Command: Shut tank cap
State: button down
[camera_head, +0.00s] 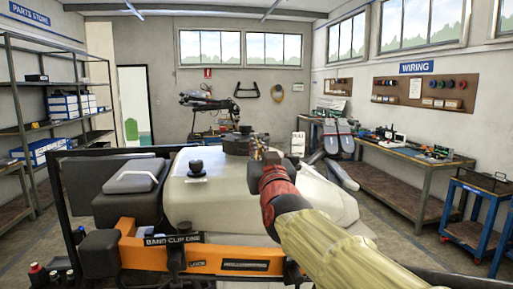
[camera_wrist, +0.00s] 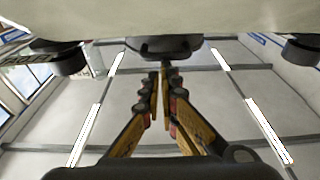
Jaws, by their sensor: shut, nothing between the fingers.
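The pale tank (camera_head: 222,195) of the drone fills the middle of the head view. A dark round cap (camera_head: 238,146) sits on its top near the far side. A dark part on the tank (camera_wrist: 165,48), probably the cap or its hinge, shows in the wrist view beside the tank's pale surface (camera_wrist: 160,18). My gripper (camera_wrist: 165,72) is shut and empty, its fingertips close to this dark part; I cannot tell whether they touch. In the head view my arm hides part of the tank, and my gripper is mostly hidden near the cap. I cannot tell the cap's exact tilt.
A small black knob (camera_head: 196,168) stands on the tank, left of the cap. The orange frame bar (camera_head: 210,258) runs along the near side. A shelf rack (camera_head: 50,115) stands left, a workbench (camera_head: 420,180) and blue cart (camera_head: 475,215) right. Bottles (camera_head: 40,273) stand lower left.

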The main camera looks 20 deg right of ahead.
jog(key=shift+w+f, duration=0.15)
jog(key=shift+f, duration=0.6)
jog(key=shift+w+f, duration=0.1)
jog(key=shift+f, duration=0.6)
jog(key=r, duration=0.2)
jog(key=r+p, duration=0.1)
jog(key=r, duration=0.1)
jog(key=s+r, duration=0.1)
jog(key=r, duration=0.1)
jog(key=shift+r+p, duration=0.15)
jog(key=shift+p, duration=0.25)
jog(key=s+f, duration=0.3)
jog(key=s+a+f, duration=0.1)
jog(key=s+f, duration=0.2)
jog(key=shift+s+a+f+p, duration=0.1)
jog(key=shift+a+f+p, duration=0.1)
jog(key=shift+f+p, duration=0.1)
jog(key=shift+s+f, duration=0.35)
jog(key=shift+f, duration=0.05)
